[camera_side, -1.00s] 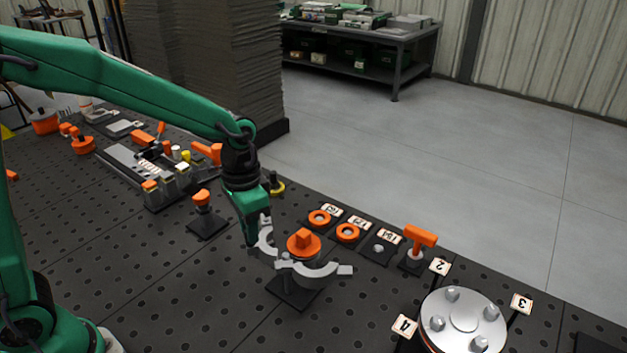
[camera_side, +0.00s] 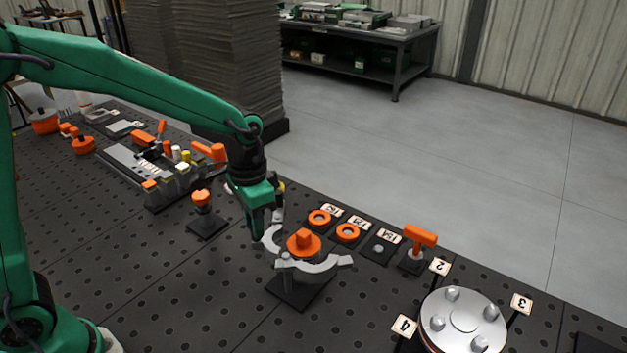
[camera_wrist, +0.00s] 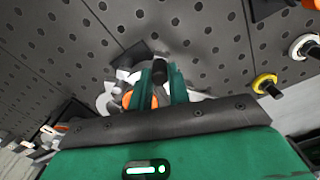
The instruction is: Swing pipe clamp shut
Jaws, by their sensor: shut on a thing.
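The pipe clamp (camera_side: 318,268) is a grey two-part ring on a dark base plate near the middle of the side view. Its fixed lower half curves around an orange capped piece (camera_side: 304,243). Its other half, the swinging jaw (camera_side: 270,238), stands at the left of the orange piece, with a gap at its far end. My gripper (camera_side: 264,228) is at this jaw's upper end and shut on it. In the wrist view the green fingers (camera_wrist: 160,85) hide much of the clamp, and grey and orange parts show beside them.
Orange rings (camera_side: 319,218) on labelled plates and an orange T-handle (camera_side: 420,237) stand to the right. A round flange (camera_side: 463,322) with numbered tags is at the front right. An orange knob on a post (camera_side: 202,200) stands left of the clamp.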

